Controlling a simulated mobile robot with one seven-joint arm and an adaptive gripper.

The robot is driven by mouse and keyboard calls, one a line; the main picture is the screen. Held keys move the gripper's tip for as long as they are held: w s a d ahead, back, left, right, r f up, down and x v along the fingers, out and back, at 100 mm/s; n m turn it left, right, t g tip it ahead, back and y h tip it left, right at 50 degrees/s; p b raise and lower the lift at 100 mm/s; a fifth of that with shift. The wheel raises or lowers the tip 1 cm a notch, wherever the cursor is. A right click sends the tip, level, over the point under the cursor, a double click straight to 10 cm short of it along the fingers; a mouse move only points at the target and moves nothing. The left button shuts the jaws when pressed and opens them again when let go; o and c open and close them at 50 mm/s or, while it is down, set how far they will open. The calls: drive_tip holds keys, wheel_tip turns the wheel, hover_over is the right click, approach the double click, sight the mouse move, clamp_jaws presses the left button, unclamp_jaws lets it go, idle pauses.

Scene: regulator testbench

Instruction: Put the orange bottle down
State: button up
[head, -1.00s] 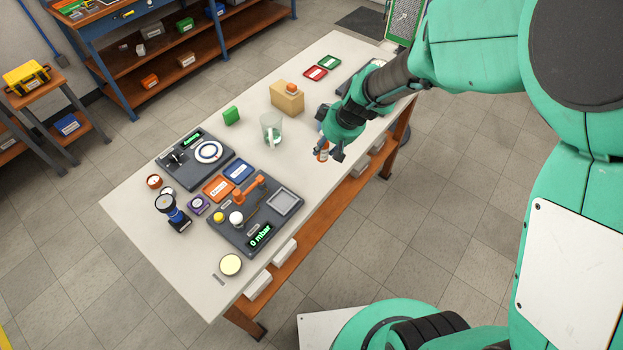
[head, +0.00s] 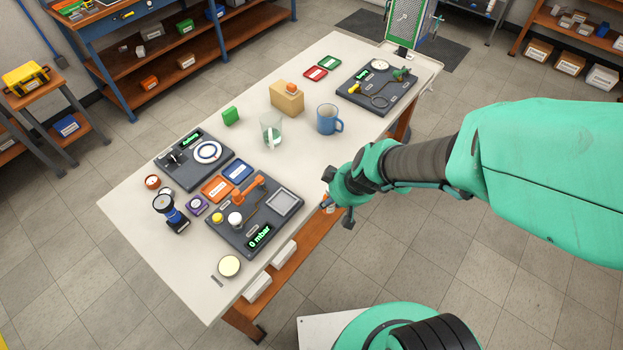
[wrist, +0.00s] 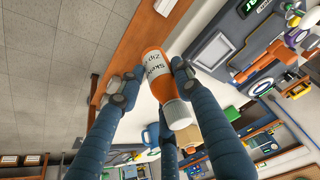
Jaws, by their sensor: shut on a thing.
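The orange bottle (wrist: 152,62) has a white label and a pale cap, and it lies between my gripper's fingers in the wrist view. My gripper (wrist: 150,88) is shut on it. In the head view my gripper (head: 337,203) appears just beyond the table's long front edge, right of the 0 mbar panel. Only a small orange and white part of the bottle (head: 328,206) shows there, the rest hidden by the fingers. The white-topped table (head: 165,262) lies to the left of my gripper. I cannot tell how high the bottle is.
The dark 0 mbar panel (head: 240,240) is nearest my gripper. A blue mug (head: 327,121), a clear beaker (head: 270,130) and a tan block (head: 286,100) stand farther back. Another panel (head: 372,95) is at the far end. Bare tabletop shows between beaker and front edge.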

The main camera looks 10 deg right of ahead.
idle(0.4)
drive_tip(key=w+a+f, duration=0.1)
drive_tip(key=w+a, duration=0.2)
drive_tip(key=w, duration=1.2)
drive_tip(key=shift+w+a+f, duration=0.15)
drive_tip(key=shift+w+f, duration=0.1)
drive_tip(key=shift+w, duration=0.1)
drive_tip(key=shift+f+b, duration=0.6)
drive_tip(key=shift+f, duration=1.15)
drive_tip(key=shift+f+b, duration=0.2)
drive_tip(key=shift+b, duration=0.1)
drive_tip(key=o, duration=1.2)
drive_tip(key=shift+o, duration=0.2)
drive_tip(key=shift+r, duration=0.15)
